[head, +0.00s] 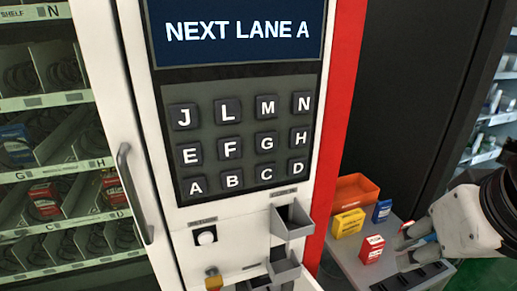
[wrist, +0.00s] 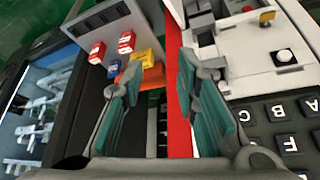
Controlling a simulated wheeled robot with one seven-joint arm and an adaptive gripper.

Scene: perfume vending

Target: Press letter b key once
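The letter B key (head: 232,180) is a dark square key with a white B in the bottom row of the machine's keypad (head: 244,202), between A and C. It also shows at the lower right of the wrist view (wrist: 288,144), turned. My gripper (head: 410,246) is at the right in the head view, well apart from the keypad, over the side table. In the wrist view its two teal-padded fingers (wrist: 158,72) are spread apart with nothing between them. The B key looks unpressed, though its depth is hard to tell.
A display (head: 237,32) with text ending in "LANE A" is above the keypad. A door handle (head: 134,192) and grey trays (head: 291,221) stick out from the machine. An orange bin (head: 357,190) and small boxes (head: 371,249) stand on the side table.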

